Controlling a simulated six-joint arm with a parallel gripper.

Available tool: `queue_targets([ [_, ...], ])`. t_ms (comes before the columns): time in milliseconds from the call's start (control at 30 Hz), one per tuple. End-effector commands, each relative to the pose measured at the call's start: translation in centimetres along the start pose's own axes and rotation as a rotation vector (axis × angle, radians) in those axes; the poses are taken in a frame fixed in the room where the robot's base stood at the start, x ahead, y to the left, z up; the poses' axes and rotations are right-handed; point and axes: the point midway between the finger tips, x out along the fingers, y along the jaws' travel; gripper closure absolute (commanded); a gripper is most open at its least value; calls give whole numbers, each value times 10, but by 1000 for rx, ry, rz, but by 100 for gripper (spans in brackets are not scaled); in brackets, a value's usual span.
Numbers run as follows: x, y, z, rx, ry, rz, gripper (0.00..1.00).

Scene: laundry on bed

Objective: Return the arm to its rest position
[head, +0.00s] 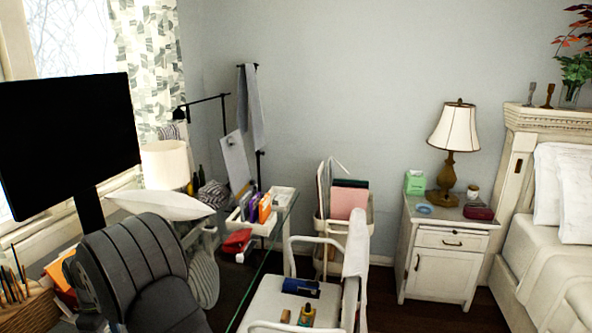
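My gripper and my arm do not show clearly anywhere in the head view. I cannot see whether the gripper is open or shut, or whether it holds anything. The bed (553,250) is at the right edge, with white pillows (575,195) against its carved headboard (545,118). No loose laundry is plain to see on the visible part of the bed.
A white nightstand (447,272) with a lamp (454,135) stands left of the bed. A white chair (272,300) with small items on its seat is at front centre. A dark padded chair (135,265) and a black monitor (68,140) crowd the left.

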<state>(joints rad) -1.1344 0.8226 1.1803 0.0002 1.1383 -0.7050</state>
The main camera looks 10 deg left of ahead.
Motion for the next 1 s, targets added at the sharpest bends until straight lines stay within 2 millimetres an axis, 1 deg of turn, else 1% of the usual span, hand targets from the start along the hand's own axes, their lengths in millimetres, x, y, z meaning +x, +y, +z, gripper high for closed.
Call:
queue_targets([
  [33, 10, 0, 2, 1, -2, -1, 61],
  [200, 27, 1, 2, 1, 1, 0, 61],
  [367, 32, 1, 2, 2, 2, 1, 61],
  [600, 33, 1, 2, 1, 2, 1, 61],
  [667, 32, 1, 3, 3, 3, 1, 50],
  [700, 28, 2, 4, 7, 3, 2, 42],
  [767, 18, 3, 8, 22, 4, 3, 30],
  [800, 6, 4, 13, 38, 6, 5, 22],
  [867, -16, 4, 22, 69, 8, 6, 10],
  [900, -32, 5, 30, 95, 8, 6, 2],
  [933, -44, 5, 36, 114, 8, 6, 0],
  [1000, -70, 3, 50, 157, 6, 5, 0],
])
